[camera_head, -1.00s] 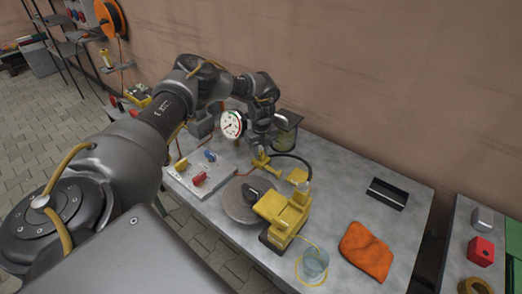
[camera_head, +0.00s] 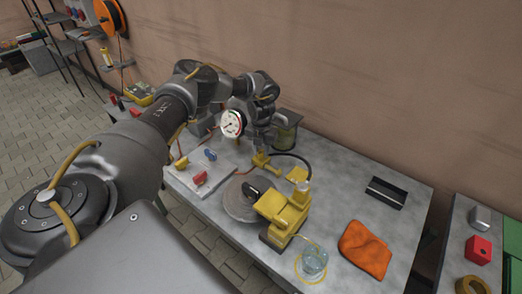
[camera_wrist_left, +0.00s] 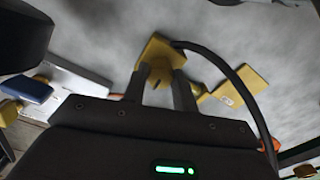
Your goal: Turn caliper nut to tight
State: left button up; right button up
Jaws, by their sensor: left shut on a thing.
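My left gripper (camera_head: 262,149) points down at a small yellow fitting (camera_head: 261,160) on the bench, behind the yellow caliper (camera_head: 285,211). In the left wrist view the fingers (camera_wrist_left: 159,92) are shut on a yellow part (camera_wrist_left: 160,72), which sits against a yellow block (camera_wrist_left: 158,48) with a black hose. Whether this part is the caliper nut I cannot tell. The caliper sits at a grey disc (camera_head: 240,198), and its far side is hidden. My right gripper is not in view.
A white-faced gauge (camera_head: 232,123) stands left of my gripper. A board with red and blue handles (camera_head: 201,178) lies on the left. A glass jar (camera_head: 314,262), an orange cloth (camera_head: 365,249) and a black tray (camera_head: 386,193) are on the right. The bench between cloth and tray is clear.

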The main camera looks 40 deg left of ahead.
aim_at(261, 151)
pick_arm(q)
jog(key=shift+m, duration=0.6)
jog(key=o, duration=1)
jog(key=shift+r, duration=0.1)
notch_tip(261, 151, up, 11)
jog(key=shift+f+b, duration=0.2)
jog(key=shift+b, duration=0.6)
jog(key=shift+r, duration=0.1)
